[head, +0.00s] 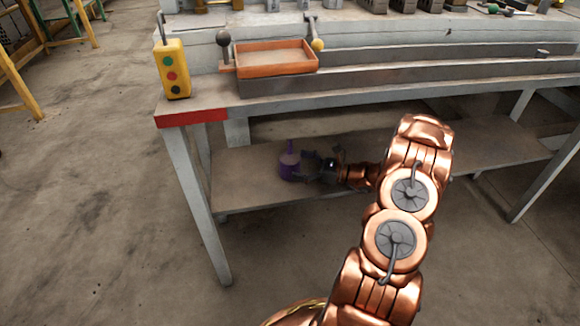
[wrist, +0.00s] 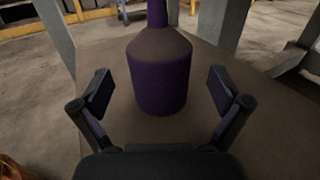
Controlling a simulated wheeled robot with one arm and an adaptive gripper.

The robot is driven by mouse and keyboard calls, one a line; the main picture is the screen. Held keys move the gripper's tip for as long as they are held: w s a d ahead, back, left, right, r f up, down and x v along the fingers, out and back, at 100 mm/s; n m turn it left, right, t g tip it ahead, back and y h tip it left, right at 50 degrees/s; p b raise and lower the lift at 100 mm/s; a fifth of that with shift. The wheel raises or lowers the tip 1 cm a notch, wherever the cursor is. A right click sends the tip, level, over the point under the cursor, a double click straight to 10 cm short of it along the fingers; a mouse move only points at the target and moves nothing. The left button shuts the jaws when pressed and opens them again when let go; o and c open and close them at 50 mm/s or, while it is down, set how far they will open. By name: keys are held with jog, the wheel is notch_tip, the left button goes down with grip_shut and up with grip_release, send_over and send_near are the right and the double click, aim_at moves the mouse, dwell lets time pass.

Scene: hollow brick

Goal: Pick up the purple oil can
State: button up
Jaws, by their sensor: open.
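The purple oil can (head: 290,166) stands upright on the lower shelf (head: 240,190) of the workbench, near its left end. It has a round body and a thin spout pointing up. In the wrist view the can (wrist: 161,78) is centred just ahead of my gripper (wrist: 160,95), and the top of its spout is cut off. My gripper (head: 313,166) is open, with one black finger on each side of the can's near side and gaps between them and the can. In the head view the gripper is small and dark, just right of the can.
The bench top (head: 200,103) lies above the shelf, with an orange tray (head: 275,70) and a yellow button box (head: 173,70) on it. A bench leg (head: 195,190) stands left of the can. The shelf around the can looks clear.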

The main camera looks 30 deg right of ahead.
aim_at(289, 162)
jog(key=shift+b+x, duration=0.35)
jog(key=shift+x, duration=1.35)
jog(key=shift+c, duration=0.4)
jog(key=c, duration=1.3)
jog(key=shift+c, duration=0.4)
jog(key=shift+r, duration=0.1)
